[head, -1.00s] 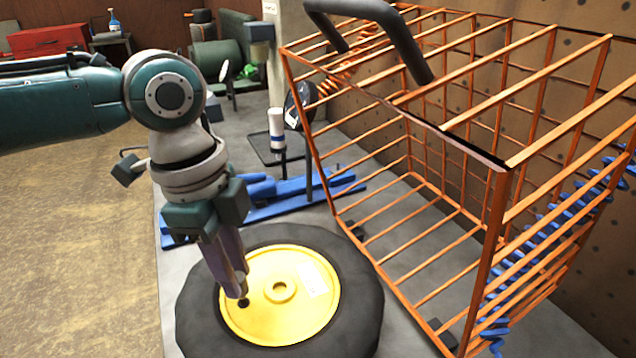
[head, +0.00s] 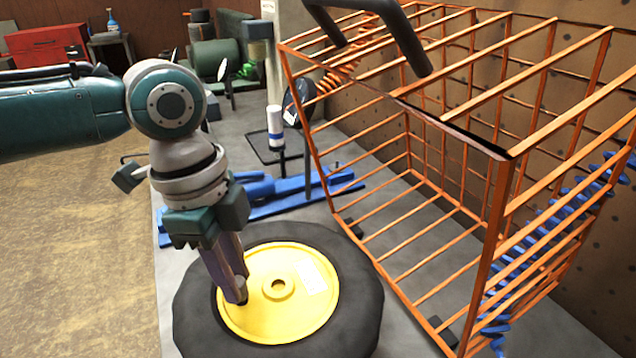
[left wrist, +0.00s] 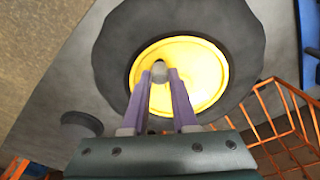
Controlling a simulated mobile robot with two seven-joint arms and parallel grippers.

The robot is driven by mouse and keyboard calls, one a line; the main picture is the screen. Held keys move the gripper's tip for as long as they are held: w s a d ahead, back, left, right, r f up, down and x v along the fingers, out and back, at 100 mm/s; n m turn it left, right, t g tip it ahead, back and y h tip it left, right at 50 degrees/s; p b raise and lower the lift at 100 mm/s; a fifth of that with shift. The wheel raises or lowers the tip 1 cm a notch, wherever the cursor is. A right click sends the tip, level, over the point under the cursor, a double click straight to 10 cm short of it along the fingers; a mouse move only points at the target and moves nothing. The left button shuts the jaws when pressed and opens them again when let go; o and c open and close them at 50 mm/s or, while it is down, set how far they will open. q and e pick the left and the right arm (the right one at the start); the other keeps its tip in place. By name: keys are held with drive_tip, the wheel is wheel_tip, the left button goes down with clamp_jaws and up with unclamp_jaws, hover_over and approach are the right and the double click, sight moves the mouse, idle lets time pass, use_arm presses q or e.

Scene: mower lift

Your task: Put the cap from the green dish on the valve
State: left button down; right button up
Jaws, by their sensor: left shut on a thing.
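A wheel with a black tyre (head: 350,318) and a yellow rim (head: 300,318) lies flat on the grey surface. My left gripper (head: 237,292) points down at the left part of the rim. In the left wrist view its purple fingers (left wrist: 160,80) are shut on a small grey, rounded piece (left wrist: 159,70), seemingly the cap, over the rim. I cannot tell whether this piece touches the valve, which is hidden. A dark round shape (left wrist: 82,123) lies beside the tyre in that view; I cannot tell whether it is the green dish. My right gripper is not in view.
An orange wire cage (head: 497,220) stands close to the wheel's right. Blue rails (head: 300,192) lie behind the wheel. A white and blue canister (head: 275,128) stands farther back on a black tray (head: 262,155). Open floor (head: 80,260) lies at left.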

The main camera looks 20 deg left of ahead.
use_arm(q)
drive_tip(key=shift+f, duration=0.55)
drive_tip(key=c, duration=0.6)
unclamp_jaws()
drive_tip(key=shift+o, duration=0.2)
drive_tip(key=shift+o, duration=1.3)
drive_tip(key=shift+r+p, duration=3.8)
drive_tip(key=shift+p, duration=0.1)
drive_tip(key=shift+f, duration=0.1)
